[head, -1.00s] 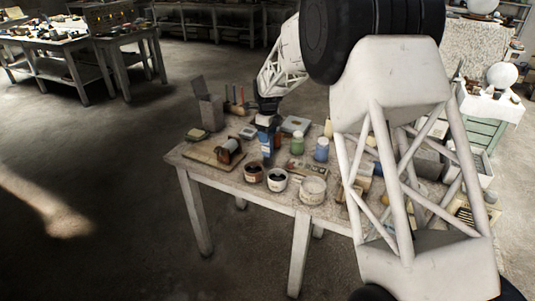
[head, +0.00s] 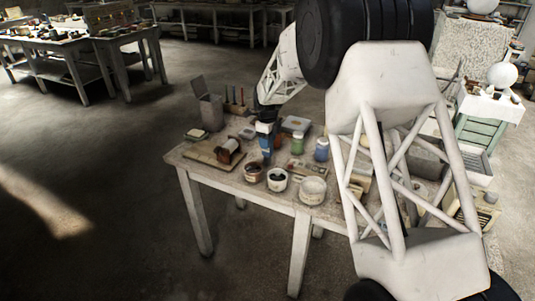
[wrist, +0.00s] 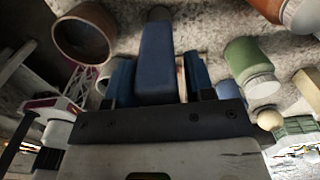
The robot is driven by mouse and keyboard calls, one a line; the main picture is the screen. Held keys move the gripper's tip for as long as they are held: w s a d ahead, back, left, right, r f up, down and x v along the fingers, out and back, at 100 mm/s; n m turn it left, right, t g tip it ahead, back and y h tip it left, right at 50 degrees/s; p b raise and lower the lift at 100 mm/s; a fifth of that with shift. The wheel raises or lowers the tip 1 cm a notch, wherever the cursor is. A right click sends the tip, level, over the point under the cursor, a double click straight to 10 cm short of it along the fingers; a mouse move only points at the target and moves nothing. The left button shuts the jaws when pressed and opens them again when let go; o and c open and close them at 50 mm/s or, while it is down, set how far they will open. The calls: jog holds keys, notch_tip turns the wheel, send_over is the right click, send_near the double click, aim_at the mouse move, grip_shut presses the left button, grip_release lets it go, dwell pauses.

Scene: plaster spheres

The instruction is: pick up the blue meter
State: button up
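The blue meter (wrist: 157,62) appears in the wrist view as a long blue block between the two blue fingers of my gripper (wrist: 160,82). Its left side lies close against the left finger. A thin light sliver shows between it and the right finger, so the fingers look open around it. In the head view my gripper (head: 266,140) points down over the table, behind the row of pots. There the blue of the fingers and of the meter cannot be told apart. The lower end of the meter is not clear.
The table (head: 225,184) is crowded. A green jar (head: 298,145) and a blue jar (head: 321,149) stand right of my gripper. Several pots, including a brown one (head: 253,173) and a white one (head: 313,190), line the front. A copper spool (head: 229,150) lies on a board at left.

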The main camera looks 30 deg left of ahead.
jog(key=c, duration=0.7)
jog(key=shift+o, duration=0.2)
jog(key=shift+r, duration=0.1)
jog(key=shift+r, duration=4.9)
jog(key=s+d+f, duration=0.2)
jog(key=s+d, duration=0.7)
jog(key=s, duration=0.1)
jog(key=shift+f, duration=0.2)
